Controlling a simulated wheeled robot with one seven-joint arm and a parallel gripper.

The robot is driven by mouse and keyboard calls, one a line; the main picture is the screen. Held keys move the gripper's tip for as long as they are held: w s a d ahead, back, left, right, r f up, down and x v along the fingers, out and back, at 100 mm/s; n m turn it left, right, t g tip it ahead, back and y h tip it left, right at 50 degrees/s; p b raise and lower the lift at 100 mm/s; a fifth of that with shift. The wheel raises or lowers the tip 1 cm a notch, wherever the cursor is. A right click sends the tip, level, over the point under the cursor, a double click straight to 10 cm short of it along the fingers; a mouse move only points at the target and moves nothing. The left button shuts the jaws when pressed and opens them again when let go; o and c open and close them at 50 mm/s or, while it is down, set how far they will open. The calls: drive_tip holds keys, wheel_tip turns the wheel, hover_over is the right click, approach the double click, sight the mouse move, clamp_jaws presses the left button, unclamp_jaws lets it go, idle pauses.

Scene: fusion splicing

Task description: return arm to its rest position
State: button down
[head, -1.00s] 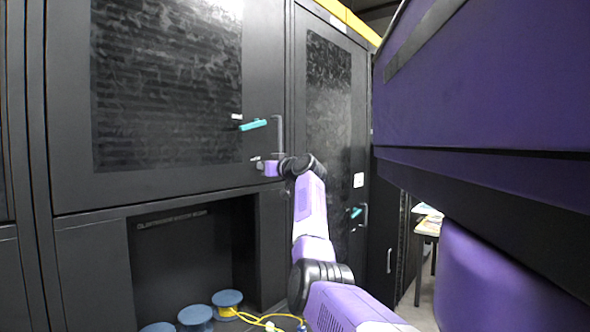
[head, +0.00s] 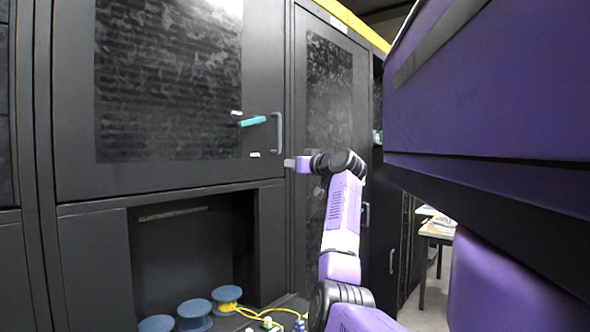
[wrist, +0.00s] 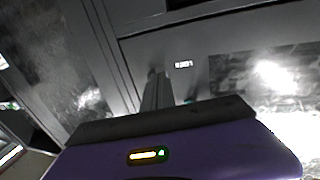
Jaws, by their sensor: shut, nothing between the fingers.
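My gripper (head: 290,163) is at the end of my purple and black arm, in front of the dark cabinet, near the seam between two doors. It is small in the head view and points left. In the wrist view the dark fingers (wrist: 157,92) are together, with nothing seen between them. The gripper is just below and right of the grey door handle (head: 279,133), and I see a gap to it in the head view.
A teal piece (head: 252,121) sits by the handle on the cabinet door (head: 75,100). Below is a recess with several blue spools (head: 195,311) and a yellow cable (head: 250,314). A table (head: 436,230) stands at the far right, past the cabinets.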

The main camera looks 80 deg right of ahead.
drive_tip(key=shift+s+a, duration=0.3)
drive_tip(key=shift+s, duration=0.2)
